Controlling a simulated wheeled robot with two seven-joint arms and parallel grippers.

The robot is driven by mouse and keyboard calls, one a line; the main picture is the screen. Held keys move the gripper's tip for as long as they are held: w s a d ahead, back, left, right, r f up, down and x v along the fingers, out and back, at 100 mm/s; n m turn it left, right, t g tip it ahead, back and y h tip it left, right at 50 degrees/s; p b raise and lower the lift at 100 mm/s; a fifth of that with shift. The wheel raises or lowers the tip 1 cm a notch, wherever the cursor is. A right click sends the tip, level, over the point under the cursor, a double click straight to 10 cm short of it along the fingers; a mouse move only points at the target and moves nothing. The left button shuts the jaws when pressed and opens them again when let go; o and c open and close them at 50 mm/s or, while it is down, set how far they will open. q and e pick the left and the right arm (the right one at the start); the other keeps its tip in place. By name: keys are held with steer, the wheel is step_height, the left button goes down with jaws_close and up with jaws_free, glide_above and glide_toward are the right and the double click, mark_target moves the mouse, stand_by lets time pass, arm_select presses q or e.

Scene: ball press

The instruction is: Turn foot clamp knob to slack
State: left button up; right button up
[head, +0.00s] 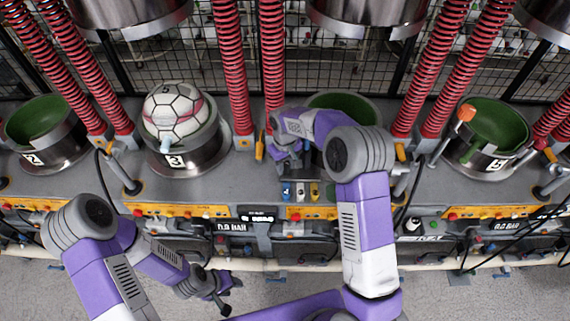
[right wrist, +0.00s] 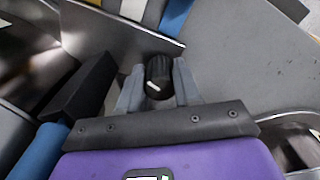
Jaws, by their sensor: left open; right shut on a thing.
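In the right wrist view, a black knob (right wrist: 158,75) with a short white mark on its face sits between the grey fingers of my right gripper (right wrist: 158,92). The fingers are closed on its sides. In the head view my right gripper (head: 287,162) reaches down at the station right of the ball, beside a green-lined cup (head: 345,104) partly hidden by my arm. The knob cannot be made out there. My left gripper (head: 218,292) is open and empty, low in front of the machine.
A white ball (head: 172,110) with dark lines rests in the metal cup (head: 187,160) marked 3. Empty green-lined cups (head: 40,119) stand at the left and right (head: 492,128). Red springs (head: 231,70) rise between stations. Coloured bottles or tags (head: 300,191) lie just below my right gripper.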

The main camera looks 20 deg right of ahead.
mark_target(285, 163)
steer(key=shift+n, duration=1.1)
steer(key=o, duration=1)
steer(key=shift+o, duration=0.2)
steer(key=shift+r, duration=0.15)
step_height(285, 163, up, 7)
steer(key=shift+r, duration=0.2)
